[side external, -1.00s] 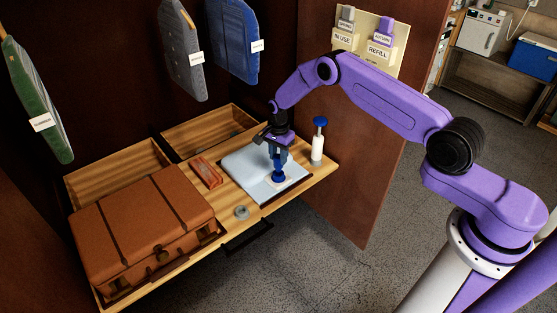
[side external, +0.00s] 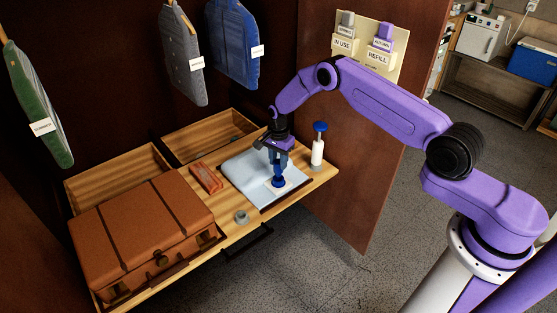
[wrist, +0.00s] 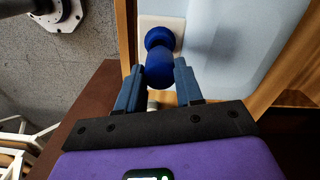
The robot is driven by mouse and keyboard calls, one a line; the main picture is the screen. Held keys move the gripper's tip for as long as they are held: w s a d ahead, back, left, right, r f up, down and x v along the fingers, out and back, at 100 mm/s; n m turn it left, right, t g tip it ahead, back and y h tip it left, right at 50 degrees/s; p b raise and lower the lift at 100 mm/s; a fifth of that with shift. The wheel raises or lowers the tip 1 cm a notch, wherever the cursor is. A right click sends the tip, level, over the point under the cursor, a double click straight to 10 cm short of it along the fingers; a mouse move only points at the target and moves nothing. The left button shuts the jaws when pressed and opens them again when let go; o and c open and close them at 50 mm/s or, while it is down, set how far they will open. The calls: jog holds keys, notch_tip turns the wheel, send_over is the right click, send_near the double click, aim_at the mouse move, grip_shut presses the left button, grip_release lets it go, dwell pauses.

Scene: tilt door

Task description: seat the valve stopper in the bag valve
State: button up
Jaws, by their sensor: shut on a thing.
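The blue valve stopper (side external: 278,181) is upright at the white square valve patch (side external: 289,187) on the pale blue bag (side external: 248,168). My gripper (side external: 277,167) points down from above and is shut on the stopper's upper part. In the wrist view the two fingers (wrist: 158,88) stand on either side of the blue stopper (wrist: 159,62), and its far end meets the white patch (wrist: 148,22). The valve opening is hidden under the stopper, so I cannot tell how deep it sits.
A white pump bottle with a blue top (side external: 318,148) stands close right of the bag. A grey ring (side external: 241,217), an orange-red item (side external: 206,178) and a brown suitcase (side external: 145,235) lie to the left. Garment bags (side external: 232,45) hang behind. The door's front edge is near.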

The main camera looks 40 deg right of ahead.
aim_at(278, 161)
jog(key=shift+f, duration=1.65)
jog(key=o, duration=1.1)
notch_tip(278, 161, up, 17)
jog(key=shift+r, duration=0.15)
